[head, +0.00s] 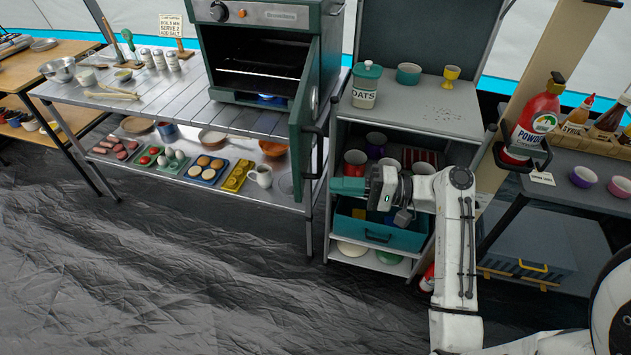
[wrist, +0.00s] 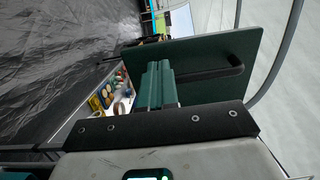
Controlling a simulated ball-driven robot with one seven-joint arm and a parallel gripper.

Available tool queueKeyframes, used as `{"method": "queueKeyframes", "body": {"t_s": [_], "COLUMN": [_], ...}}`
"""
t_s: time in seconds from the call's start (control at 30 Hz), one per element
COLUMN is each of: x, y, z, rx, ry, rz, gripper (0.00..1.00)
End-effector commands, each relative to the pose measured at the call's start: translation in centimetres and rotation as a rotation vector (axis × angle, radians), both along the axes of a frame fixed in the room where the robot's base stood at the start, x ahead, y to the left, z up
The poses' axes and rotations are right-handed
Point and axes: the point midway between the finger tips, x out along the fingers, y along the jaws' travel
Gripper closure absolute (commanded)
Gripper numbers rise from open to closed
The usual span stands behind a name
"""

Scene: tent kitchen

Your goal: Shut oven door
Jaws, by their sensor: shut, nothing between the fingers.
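The dark green oven (head: 262,14) stands on the steel table, its cavity (head: 262,62) exposed. Its door (head: 301,120) stands open, hinged at the right and swung out toward the front. A black bar handle (head: 318,155) is on the door's outer face. My gripper (head: 338,186) is to the right of the door's lower front, pointing left, shut and empty. In the wrist view the shut green fingers (wrist: 156,84) overlap the door panel (wrist: 235,50), and the handle (wrist: 212,74) shows to their right. I cannot tell whether the fingers touch the door.
A shelf unit (head: 420,105) with an oats jar (head: 366,85), cups and a teal bin (head: 385,235) stands behind my arm. Food trays (head: 207,170) and a white mug (head: 260,177) sit on the table's lower shelf. The dark floor (head: 150,270) in front is clear.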

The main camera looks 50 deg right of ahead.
Motion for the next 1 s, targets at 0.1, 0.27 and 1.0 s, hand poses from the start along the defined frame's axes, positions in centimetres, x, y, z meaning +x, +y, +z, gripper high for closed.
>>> {"method": "queueKeyframes", "body": {"t_s": [0.1, 0.27, 1.0], "x": [1.9, 3.8, 5.5], "y": [1.3, 2.3, 3.4], "z": [0.1, 0.1, 0.0], "rx": [0.0, 0.0, 0.0], "ry": [0.001, 0.001, 0.001], "rz": [0.004, 0.002, -0.013], "gripper": [1.0, 1.0, 1.0]}}
